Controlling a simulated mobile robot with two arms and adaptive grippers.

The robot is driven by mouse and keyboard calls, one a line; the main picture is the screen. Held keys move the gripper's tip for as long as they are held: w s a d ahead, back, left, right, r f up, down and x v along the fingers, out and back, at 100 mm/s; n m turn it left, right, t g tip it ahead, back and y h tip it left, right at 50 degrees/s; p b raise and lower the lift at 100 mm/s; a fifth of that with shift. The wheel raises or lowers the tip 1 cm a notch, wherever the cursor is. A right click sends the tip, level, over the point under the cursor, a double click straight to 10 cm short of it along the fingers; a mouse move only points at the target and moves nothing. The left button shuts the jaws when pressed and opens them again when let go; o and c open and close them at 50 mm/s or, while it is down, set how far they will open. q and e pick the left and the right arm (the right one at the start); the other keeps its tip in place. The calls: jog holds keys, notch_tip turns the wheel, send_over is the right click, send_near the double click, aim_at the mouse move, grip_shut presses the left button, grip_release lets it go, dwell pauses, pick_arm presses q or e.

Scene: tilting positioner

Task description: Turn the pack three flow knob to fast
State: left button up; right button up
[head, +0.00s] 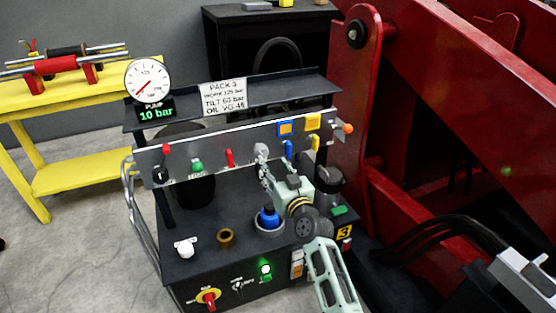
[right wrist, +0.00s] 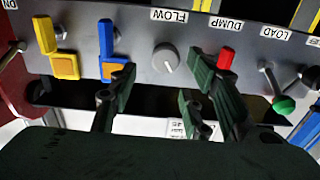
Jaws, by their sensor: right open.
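The flow knob (right wrist: 166,58) is a round grey knob on the panel below the FLOW label (right wrist: 168,15) in the right wrist view. A light mark shows on its lower edge; no fast marking is readable. In the head view the knob (head: 261,149) sits on the grey panel of the pack, behind my right gripper's tips. My right gripper (head: 265,168) is open, and its two dark fingers (right wrist: 163,92) are spread on either side below the knob in the wrist view. Contact with the knob is not visible. My left gripper is not in view.
A red lever (right wrist: 222,60) stands close to one finger, and blue (right wrist: 110,45) and yellow (right wrist: 60,45) levers to the other side. The gauge (head: 148,80) has a display reading 10 bar. A sign (head: 223,94) reads PACK 3. A red steel frame (head: 355,110) stands right.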

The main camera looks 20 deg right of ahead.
aim_at(265, 154)
jog(key=w, duration=0.2)
jog(key=w+b, duration=0.1)
jog(key=w, duration=0.3)
jog(key=shift+w+a+b, duration=0.25)
jog(key=shift+w+b, duration=0.05)
jog(key=shift+w, duration=0.1)
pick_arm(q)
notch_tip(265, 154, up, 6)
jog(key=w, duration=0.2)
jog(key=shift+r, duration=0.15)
pick_arm(e)
jog(key=shift+w, duration=0.4)
jog(key=c, duration=1)
